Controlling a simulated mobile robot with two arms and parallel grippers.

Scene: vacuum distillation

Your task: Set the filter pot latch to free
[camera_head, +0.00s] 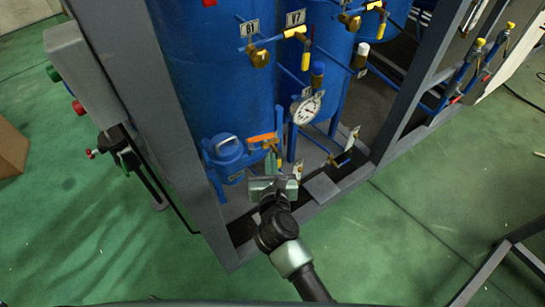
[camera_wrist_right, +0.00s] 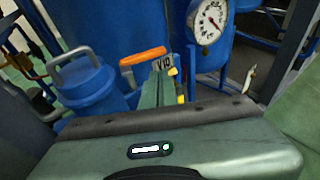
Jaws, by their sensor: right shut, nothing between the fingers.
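The filter pot (camera_head: 228,160) is a small blue pot with a grey bail-like handle on its lid, low inside the frame. It also shows at the left of the right wrist view (camera_wrist_right: 92,90). An orange lever (camera_head: 262,138) is just right of the pot, and in the wrist view it lies beyond my fingertips (camera_wrist_right: 143,56). I cannot tell which part is the latch. My right gripper (camera_head: 271,160) is shut and empty, right of the pot and just below the orange lever. Its fingers (camera_wrist_right: 158,88) point toward the lever; contact cannot be told. My left gripper is out of view.
A pressure gauge (camera_head: 306,107) is close to the right of the lever. A V10 tag (camera_wrist_right: 164,63) is behind my fingers. A grey frame post (camera_head: 165,120) stands left, and large blue tanks (camera_head: 210,70) stand behind. The green floor (camera_head: 400,220) in front is mostly clear.

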